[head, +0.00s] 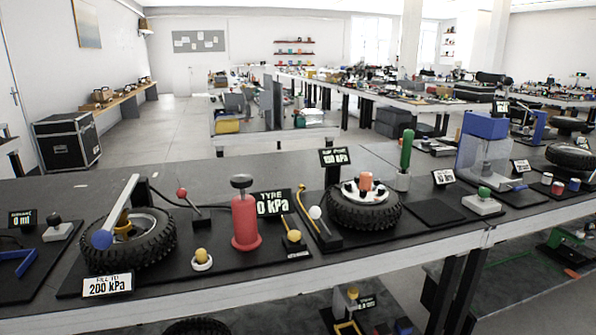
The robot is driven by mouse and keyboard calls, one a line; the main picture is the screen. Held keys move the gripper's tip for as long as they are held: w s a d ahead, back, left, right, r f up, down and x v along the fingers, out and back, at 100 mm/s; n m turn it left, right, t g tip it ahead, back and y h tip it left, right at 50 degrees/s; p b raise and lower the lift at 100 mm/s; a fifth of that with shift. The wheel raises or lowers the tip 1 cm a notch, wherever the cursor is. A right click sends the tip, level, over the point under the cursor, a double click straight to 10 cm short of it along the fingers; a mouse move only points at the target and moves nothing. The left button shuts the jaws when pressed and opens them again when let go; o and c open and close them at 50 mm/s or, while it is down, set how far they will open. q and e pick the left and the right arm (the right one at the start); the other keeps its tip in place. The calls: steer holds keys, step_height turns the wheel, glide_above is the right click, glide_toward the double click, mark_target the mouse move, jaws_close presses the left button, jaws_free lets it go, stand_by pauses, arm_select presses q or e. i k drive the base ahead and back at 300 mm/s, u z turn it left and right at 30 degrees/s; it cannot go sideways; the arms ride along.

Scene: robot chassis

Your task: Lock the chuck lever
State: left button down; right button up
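No label marks the chuck lever, so I cannot tell for sure which lever it is. A silver bar with a blue ball end (102,240) slants across the left tyre (150,248), with a yellow part beside it. A red-knobbed lever (182,193) leans left from a black base right of that tyre. A white-knobbed lever (315,212) stands on a black base left of the second tyre (370,216). A red pump cylinder (245,222) with a dark top knob stands between the tyres. Neither gripper is in view.
A "TYRE 0 kPa" display (272,204) is behind the pump. Yellow knobs (201,256) sit near the bench's front edge. A blue-topped clear box (484,150) stands further right.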

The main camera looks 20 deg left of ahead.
mark_target(181, 192)
steer(key=u, duration=3.05)
steer(key=i, duration=1.25)
steer(key=z, duration=2.7)
